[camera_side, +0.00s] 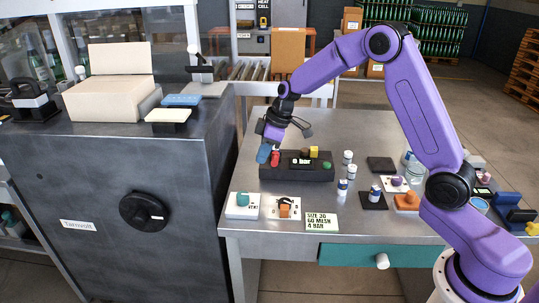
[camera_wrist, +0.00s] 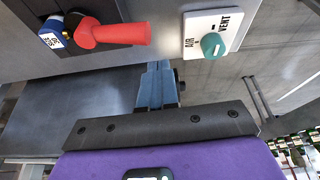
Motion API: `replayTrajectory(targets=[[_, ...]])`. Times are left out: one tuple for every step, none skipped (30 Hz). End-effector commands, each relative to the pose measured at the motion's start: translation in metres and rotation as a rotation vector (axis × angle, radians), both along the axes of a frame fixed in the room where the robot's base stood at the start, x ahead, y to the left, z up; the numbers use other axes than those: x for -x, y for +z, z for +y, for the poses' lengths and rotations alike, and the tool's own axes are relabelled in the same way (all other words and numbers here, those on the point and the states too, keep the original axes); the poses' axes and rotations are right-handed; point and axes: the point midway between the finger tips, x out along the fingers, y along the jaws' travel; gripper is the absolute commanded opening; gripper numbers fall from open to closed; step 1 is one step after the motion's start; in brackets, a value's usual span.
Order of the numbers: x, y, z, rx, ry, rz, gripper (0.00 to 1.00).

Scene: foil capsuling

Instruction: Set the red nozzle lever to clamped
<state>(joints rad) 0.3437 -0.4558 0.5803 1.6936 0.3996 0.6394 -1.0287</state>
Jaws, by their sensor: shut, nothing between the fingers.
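The red nozzle lever (camera_wrist: 112,33) shows large at the upper left of the wrist view, its thick handle pointing right from a dark pivot. In the side view the red lever (camera_side: 275,158) is at the left end of a black block (camera_side: 318,173). My gripper (camera_side: 263,154) has blue fingers and is just left of the lever in the side view. In the wrist view my gripper (camera_wrist: 158,82) is shut and empty, below and right of the handle's tip, with a visible gap. The lever's clamped marking cannot be made out.
A teal AIR/VENT knob (camera_wrist: 212,45) on a white plate lies right of the lever in the wrist view. A dark machine cabinet (camera_side: 115,190) stands left.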

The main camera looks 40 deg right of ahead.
Motion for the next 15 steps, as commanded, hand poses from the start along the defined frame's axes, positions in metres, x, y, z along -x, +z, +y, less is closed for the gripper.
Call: replayTrajectory(targets=[[-0.006,0.002,0.01,0.0,0.005,-0.003,0.0],[-0.01,0.003,0.014,-0.001,0.003,-0.004,0.0],[-0.013,0.008,0.017,0.0,0.003,-0.006,0.0],[-0.011,0.017,0.012,-0.001,-0.002,-0.007,0.0],[-0.009,0.024,0.01,-0.002,-0.002,-0.009,0.0],[-0.007,0.032,0.008,-0.002,-0.002,-0.009,0.0],[-0.006,0.038,0.006,-0.002,-0.002,-0.008,0.0],[-0.004,0.044,0.004,-0.001,-0.001,-0.009,0.0],[-0.002,0.051,0.002,-0.001,-0.001,-0.008,0.0],[-0.001,0.057,0.0,-0.001,-0.001,-0.009,0.0],[0.0,0.062,-0.001,-0.001,-0.001,-0.008,0.0],[0.001,0.068,-0.003,-0.001,-0.001,-0.008,0.0],[0.003,0.073,-0.004,-0.002,0.0,-0.007,0.0],[0.004,0.077,-0.006,-0.002,0.0,-0.007,0.0],[0.005,0.082,-0.007,-0.001,0.0,-0.006,0.0]])
